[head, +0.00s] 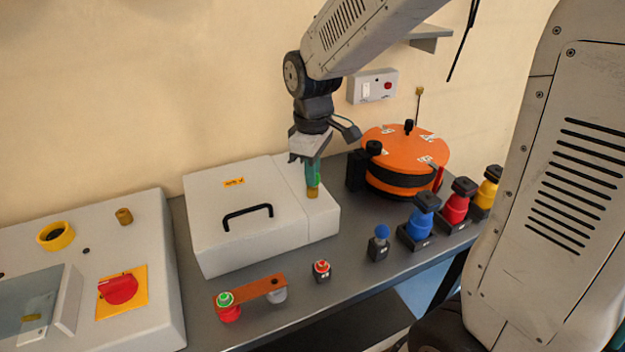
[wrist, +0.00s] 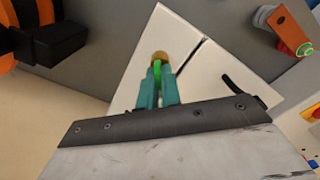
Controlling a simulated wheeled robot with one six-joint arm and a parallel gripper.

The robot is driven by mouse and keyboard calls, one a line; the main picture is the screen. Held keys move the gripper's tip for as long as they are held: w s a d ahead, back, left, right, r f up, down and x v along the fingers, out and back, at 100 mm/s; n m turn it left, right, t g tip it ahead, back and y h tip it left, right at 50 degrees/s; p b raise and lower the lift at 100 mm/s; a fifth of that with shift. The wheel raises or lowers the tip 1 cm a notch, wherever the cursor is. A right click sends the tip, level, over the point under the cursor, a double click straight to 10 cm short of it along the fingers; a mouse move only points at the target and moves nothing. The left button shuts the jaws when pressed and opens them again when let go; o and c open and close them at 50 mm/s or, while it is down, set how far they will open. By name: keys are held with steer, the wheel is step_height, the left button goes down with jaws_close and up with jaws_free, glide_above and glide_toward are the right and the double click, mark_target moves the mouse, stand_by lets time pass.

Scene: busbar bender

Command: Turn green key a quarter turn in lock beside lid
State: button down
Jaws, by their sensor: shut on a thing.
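The green key (head: 318,178) stands upright at the brass lock (head: 313,192) on the white box top, right of the lid. My gripper (head: 312,176) points down with its teal fingers shut on the key. In the wrist view the key (wrist: 157,70) shows between the teal fingertips (wrist: 157,90), with the brass lock (wrist: 160,57) just beyond it. The key's lower end meets the lock; how deep it sits is hidden. The white lid (head: 222,207) with its black handle (head: 248,217) is closed.
An orange drum (head: 405,148) stands close on the right, with blue (head: 420,222), red (head: 456,207) and yellow (head: 487,193) plugs before it. An orange bar (head: 255,292) lies in front of the box. A panel with a red rotary switch (head: 119,290) is at left.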

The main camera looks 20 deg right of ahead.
steer(key=shift+m, duration=1)
steer(key=m, duration=0.3)
steer(key=shift+m, duration=1.4)
steer(key=shift+m, duration=0.8)
steer(key=c, duration=1.8)
jaws_free()
steer(key=shift+m, duration=0.3)
steer(key=shift+o, duration=1.4)
